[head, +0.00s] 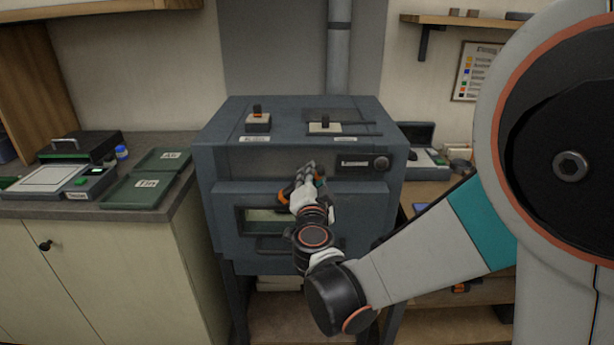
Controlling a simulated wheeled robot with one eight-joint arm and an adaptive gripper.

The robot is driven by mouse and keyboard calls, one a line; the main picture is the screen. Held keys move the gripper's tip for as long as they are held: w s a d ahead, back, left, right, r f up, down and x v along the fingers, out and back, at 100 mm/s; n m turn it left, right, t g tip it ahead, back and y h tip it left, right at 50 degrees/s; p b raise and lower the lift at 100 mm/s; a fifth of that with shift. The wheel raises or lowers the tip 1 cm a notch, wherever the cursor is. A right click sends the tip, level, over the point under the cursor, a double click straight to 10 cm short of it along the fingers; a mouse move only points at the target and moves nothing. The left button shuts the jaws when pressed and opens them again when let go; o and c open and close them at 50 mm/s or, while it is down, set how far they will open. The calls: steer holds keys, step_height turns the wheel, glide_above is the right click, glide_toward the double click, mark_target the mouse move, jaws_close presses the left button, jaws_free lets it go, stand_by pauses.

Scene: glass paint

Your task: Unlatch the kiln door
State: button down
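The kiln (226,162) is a dark blue-grey box on legs in the middle of the head view. Its front door (354,212) looks closed, with a window (258,215) at its left and a dark bar handle (270,243) below. My gripper (309,167) is at the kiln's front, near the door's upper edge. Orange and black parts show around it, and I cannot tell whether one is the latch. Whether it touches the kiln is unclear. My wrist and arm hide part of the door. The fingers are too small to tell open from shut.
On the kiln top are two switch-like controls (258,121) (324,125). Green trays (134,191) lie on the left counter (62,208). A side bench with equipment (427,164) stands right.

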steer(key=m, duration=0.1)
steer(key=f+m+b, duration=0.1)
steer(key=m, duration=0.2)
steer(key=shift+d+f, duration=0.25)
steer(key=shift+d, duration=0.1)
steer(key=shift+d+f+m+b, duration=0.1)
steer(key=shift+f+m+b, duration=0.2)
steer(key=shift+m, duration=0.7)
steer(key=shift+f+m+b, duration=0.2)
steer(key=shift+m+b, duration=0.15)
steer(key=shift+m, duration=0.65)
steer(key=shift+s, duration=0.1)
steer(key=c, duration=1.4)
jaws_free()
steer(key=shift+c, duration=0.2)
